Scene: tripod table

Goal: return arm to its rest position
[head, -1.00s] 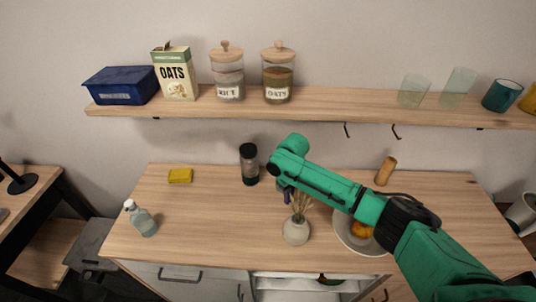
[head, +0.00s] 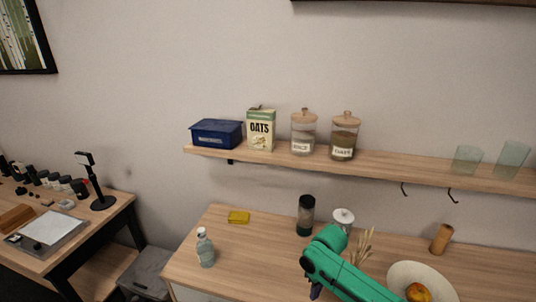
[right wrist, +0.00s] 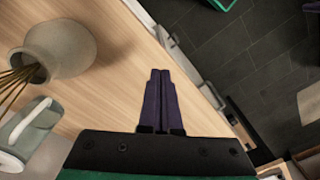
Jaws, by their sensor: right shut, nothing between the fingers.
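My right arm, green and black, comes in from the bottom of the head view. Its gripper (head: 316,291) shows there only as a dark tip at the bottom edge, over the front part of the wooden counter (head: 255,255). In the right wrist view the two dark fingers of the right gripper (right wrist: 161,78) lie side by side, shut and empty. They point over the counter near its front edge, beside the grey vase (right wrist: 62,48) and apart from it. In the head view my arm hides most of this vase. My left gripper is not in view.
Near the arm stand a dark-lidded jar (head: 306,215), a white-lidded container (head: 343,216) and a bowl with fruit (head: 398,273). A bottle (head: 205,250) and yellow sponge (head: 238,217) sit further left. A loaded shelf (head: 400,172) hangs above. The counter's left middle is free.

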